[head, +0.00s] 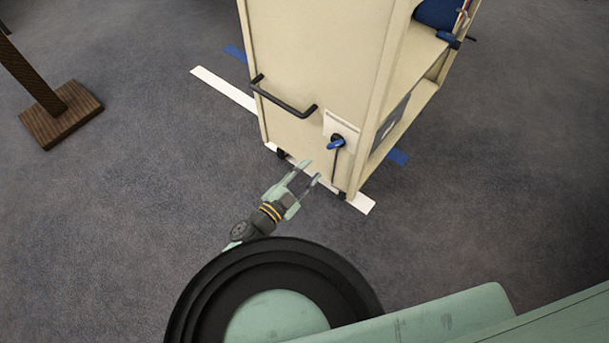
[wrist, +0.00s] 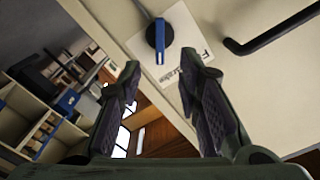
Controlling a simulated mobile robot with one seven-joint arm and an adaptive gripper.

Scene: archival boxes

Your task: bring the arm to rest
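My gripper (head: 310,172) is open and empty in the head view, in front of the end panel of a cream cart (head: 312,60). In the wrist view its two fingers (wrist: 160,95) stand wide apart with nothing between them. A blue knob on a black round base (head: 336,141) sits on a white label plate on the cart's end panel, just beyond the fingertips. It also shows in the wrist view (wrist: 159,38) above the fingers, apart from them. My arm reaches out from the bottom of the head view.
A black handle (head: 284,103) sticks out of the cart's end panel. White tape (head: 222,88) and blue tape (head: 397,157) lie on the floor around the cart. A wooden stand base (head: 61,115) is at the left.

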